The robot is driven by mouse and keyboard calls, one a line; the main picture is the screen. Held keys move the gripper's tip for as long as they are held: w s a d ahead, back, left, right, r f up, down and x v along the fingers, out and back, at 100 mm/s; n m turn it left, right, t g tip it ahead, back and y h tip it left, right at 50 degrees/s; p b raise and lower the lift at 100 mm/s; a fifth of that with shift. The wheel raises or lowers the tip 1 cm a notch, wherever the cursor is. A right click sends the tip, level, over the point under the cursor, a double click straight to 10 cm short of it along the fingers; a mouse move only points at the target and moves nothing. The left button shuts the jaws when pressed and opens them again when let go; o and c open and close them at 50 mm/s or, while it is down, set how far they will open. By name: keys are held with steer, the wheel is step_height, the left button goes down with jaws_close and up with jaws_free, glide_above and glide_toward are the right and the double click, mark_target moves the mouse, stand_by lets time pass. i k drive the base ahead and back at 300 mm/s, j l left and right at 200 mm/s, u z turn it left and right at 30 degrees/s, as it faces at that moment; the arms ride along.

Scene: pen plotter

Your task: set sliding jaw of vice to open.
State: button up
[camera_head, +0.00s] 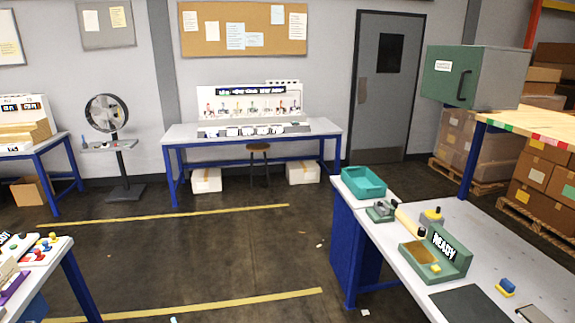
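A small grey-and-green device (381,210) that looks like the vice sits on the right-hand workbench (352,205), just in front of a teal tray. It is small in the view, so I cannot tell how far its sliding jaw stands from the fixed one. A cream cylinder (407,217) with a dark end lies slantwise just to its right; I cannot tell whether they touch. My gripper is not in view.
The teal tray (363,183) stands at the bench's far end. A green unit with a READY sign (448,247), a grey block with a yellow knob (431,217), a dark mat (469,305) and a blue-yellow piece (506,287) share the bench. Open floor (220,255) lies left.

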mark_target(377, 206)
steer(key=i+j, duration=0.15)
steer(key=i, duration=0.95)
steer(key=i+j+u, duration=0.15)
steer(key=i, duration=0.9)
steer(key=i+z, duration=0.4)
steer(key=i+j+z, duration=0.1)
steer(key=i+z, duration=0.3)
steer(key=i+j+z, duration=0.35)
steer(key=i+z, duration=0.3)
steer(key=i+j+z, duration=0.15)
steer(key=i+z, duration=0.15)
steer(key=i, duration=0.05)
